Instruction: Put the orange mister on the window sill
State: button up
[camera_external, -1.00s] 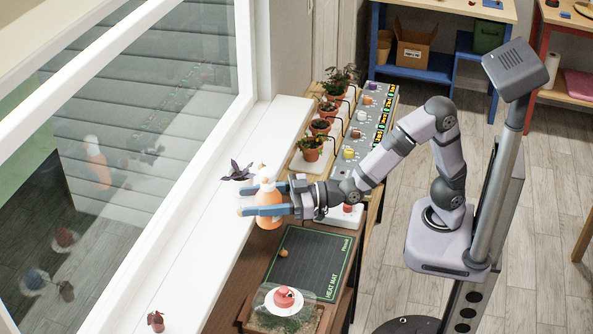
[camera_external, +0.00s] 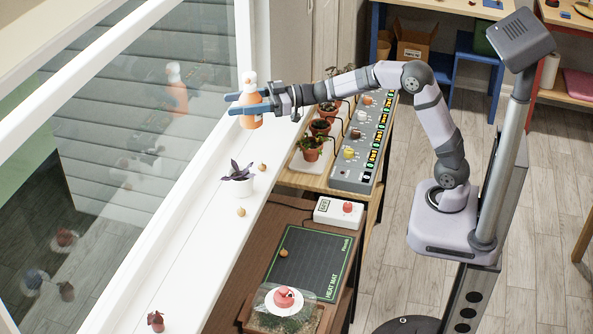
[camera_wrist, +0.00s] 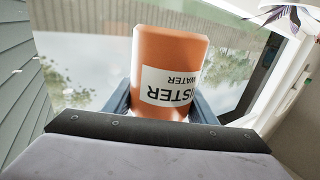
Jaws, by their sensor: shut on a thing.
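The orange mister (camera_external: 250,110) has a pale top and is held upright between the blue fingers of my gripper (camera_external: 247,104). In the external view it is in front of the window over the far part of the white window sill (camera_external: 200,222). It appears raised above the sill; its exact height is hard to tell. In the wrist view the mister (camera_wrist: 168,70) fills the middle, with its white label upside down and the fingers on both sides of it.
Potted plants (camera_external: 310,147) stand right of the sill beside a grey control panel (camera_external: 362,140). Much of the near sill is clear.

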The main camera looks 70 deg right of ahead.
jog(key=s+d+f+m+t+h+p, duration=0.1)
jog(key=s+d+h+p, duration=0.15)
jog(key=d, duration=1.85)
jog(key=shift+y, duration=0.25)
jog(key=shift+a+f+p, duration=0.1)
jog(key=shift+f+p, duration=0.6)
jog(key=shift+f, duration=4.35)
jog(key=shift+f, duration=0.2)
jog(key=o, duration=1.3)
jog(key=shift+r, duration=0.1)
jog(key=b+v, duration=0.2)
jog(key=v, duration=1)
jog(key=shift+b, duration=0.3)
jog(key=shift+r+m, duration=0.1)
jog(key=shift+m, duration=0.2)
